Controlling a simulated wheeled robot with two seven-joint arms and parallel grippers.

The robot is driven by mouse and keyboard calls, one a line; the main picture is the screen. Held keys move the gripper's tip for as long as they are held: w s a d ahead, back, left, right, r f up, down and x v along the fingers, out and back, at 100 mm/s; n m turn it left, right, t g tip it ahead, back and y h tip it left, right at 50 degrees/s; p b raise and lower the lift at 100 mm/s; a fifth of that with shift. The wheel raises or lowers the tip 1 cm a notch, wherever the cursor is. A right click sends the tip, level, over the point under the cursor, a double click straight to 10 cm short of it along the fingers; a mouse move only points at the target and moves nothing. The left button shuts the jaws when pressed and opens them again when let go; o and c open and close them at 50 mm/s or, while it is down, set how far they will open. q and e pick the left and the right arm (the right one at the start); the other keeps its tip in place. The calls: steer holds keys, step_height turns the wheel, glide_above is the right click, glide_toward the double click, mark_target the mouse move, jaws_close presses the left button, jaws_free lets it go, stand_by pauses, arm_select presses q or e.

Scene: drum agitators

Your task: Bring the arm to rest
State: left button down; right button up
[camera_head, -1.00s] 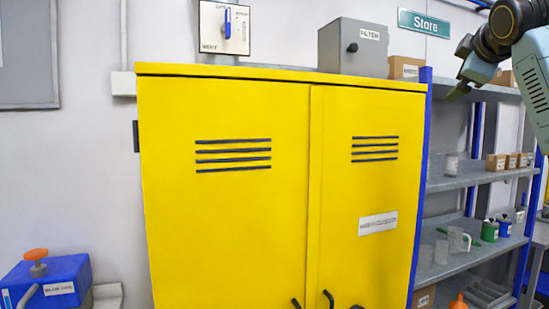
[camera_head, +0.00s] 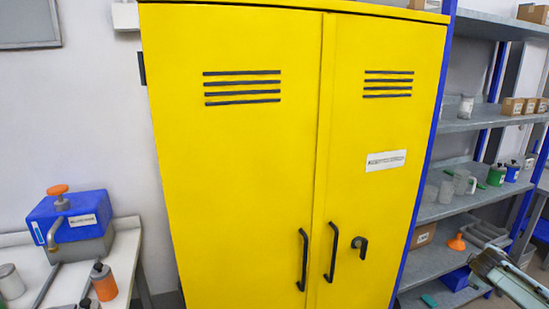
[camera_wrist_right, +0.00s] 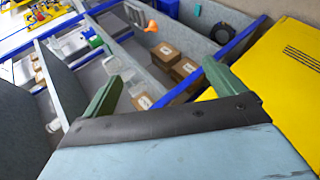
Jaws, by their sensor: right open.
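My right gripper (camera_wrist_right: 161,70) shows in the right wrist view with its two green fingers spread wide apart. Nothing is between the fingers; shelving and boxes lie beyond them. In the head view a pale part of my right arm enters at the lower right corner, in front of the shelves; whether its fingers are in that picture is hard to tell. My left gripper is in neither view.
A closed yellow cabinet (camera_head: 260,170) fills the middle of the head view and shows at the right in the wrist view (camera_wrist_right: 275,92). A grey shelf rack (camera_head: 462,208) stands right of it. A blue device (camera_head: 72,218) sits on a white bench at the left.

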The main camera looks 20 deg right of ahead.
steer(key=s+d+f+n+g, duration=0.15)
steer(key=s+f, duration=0.35)
steer(key=s, duration=0.6)
steer(key=s+d+f+g, duration=0.1)
steer(key=s+d+f, duration=0.1)
steer(key=s+f, duration=0.65)
steer(key=s+d+f+g, duration=0.1)
steer(key=s+d+f, duration=0.15)
steer(key=s, duration=1.15)
steer(key=s+a+f+m+y, duration=0.1)
steer(key=s+a+f+y, duration=0.2)
steer(key=a+f, duration=0.9)
steer(key=s+a+f+m+y, duration=0.1)
steer(key=s+a+f+y, duration=0.15)
steer(key=a+f, duration=1.05)
steer(key=s+a+f+m+y, duration=0.2)
steer(key=a+y, duration=0.2)
steer(key=a, duration=2.9)
step_height(320, 180, down, 13)
steer(key=b, duration=1.2)
steer(key=shift+s+r+g+b, duration=0.2)
steer(key=shift+g+b, duration=0.2)
steer(key=shift+g, duration=0.05)
steer(key=shift+n, duration=0.25)
